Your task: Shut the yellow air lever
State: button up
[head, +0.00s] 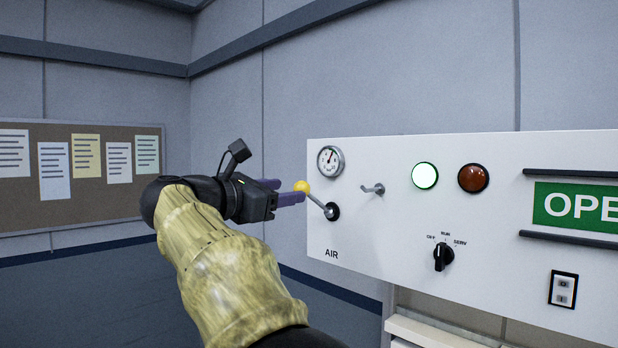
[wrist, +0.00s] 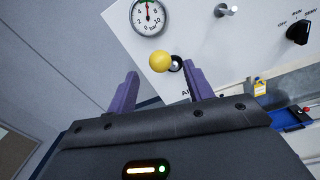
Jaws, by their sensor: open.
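The yellow air lever (head: 302,187) has a round yellow ball on a metal rod that comes out of a dark socket in the white panel, above the word AIR. The rod slants up and to the left in the head view. My gripper (head: 291,192) has purple fingers and is open, pointing at the panel, with its tips close to the ball. In the wrist view the yellow ball (wrist: 160,61) lies beyond and between the two spread fingertips, nearer the right one. I cannot tell whether a finger touches it.
The white panel (head: 385,240) carries a pressure gauge (head: 330,161) above the lever and a small metal toggle (head: 373,189) to its right. A notice board hangs at left.

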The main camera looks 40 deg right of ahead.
aim_at(309, 188)
jog(key=d+p, duration=0.1)
jog(key=d, duration=0.1)
jog(key=d+p, duration=0.1)
jog(key=d, duration=0.1)
jog(key=w+d+p, duration=0.1)
jog(key=d, duration=0.2)
jog(key=shift+r, duration=0.15)
jog(key=shift+d+p, duration=0.3)
jog(key=shift+d, duration=0.05)
jog(key=shift+f, duration=0.2)
jog(key=shift+c, duration=0.4)
jog(key=c, duration=0.9)
